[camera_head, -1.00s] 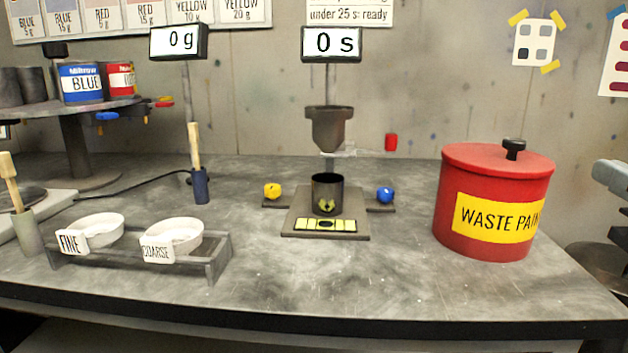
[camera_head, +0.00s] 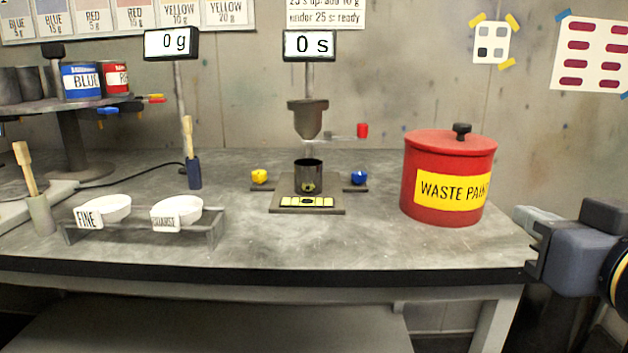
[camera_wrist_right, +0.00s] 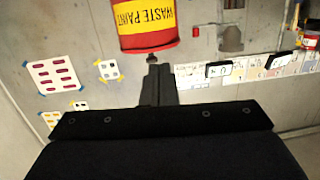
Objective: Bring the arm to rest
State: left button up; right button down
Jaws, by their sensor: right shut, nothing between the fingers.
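My right gripper (camera_head: 532,246) is at the right edge of the head view, beside the table's right end and apart from everything on it. It is shut and empty. In the right wrist view its closed fingers (camera_wrist_right: 158,84) point toward the red waste paint bin (camera_wrist_right: 147,25), which looks upside down there. My left gripper is not in view.
The grey table (camera_head: 330,245) holds the lidded waste paint bin (camera_head: 448,180), a dark cup (camera_head: 308,178) under a funnel (camera_head: 308,118), and a rack (camera_head: 212,235) with two white strainers. A paint stand (camera_head: 70,140) is at the left. The front of the table is clear.

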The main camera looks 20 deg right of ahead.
jog(key=w+a+f+g+y, duration=0.2)
jog(key=f, duration=0.7)
jog(key=w+a+f+g+y, duration=0.2)
jog(key=f+g, duration=0.1)
jog(key=f, duration=0.5)
jog(key=s+a+f+n+g+y, duration=0.1)
jog(key=s+a+f+g+y, duration=0.2)
jog(key=f, duration=0.6)
jog(key=s+a+f+n+g+y, duration=0.1)
jog(key=s+a+f+g, duration=0.2)
jog(key=a+f, duration=0.45)
notch_tip(320, 180, up, 32)
jog(key=d+p, duration=0.2)
jog(key=p, duration=3.1)
jog(key=shift+d, duration=0.15)
jog(key=shift+w+r, duration=0.1)
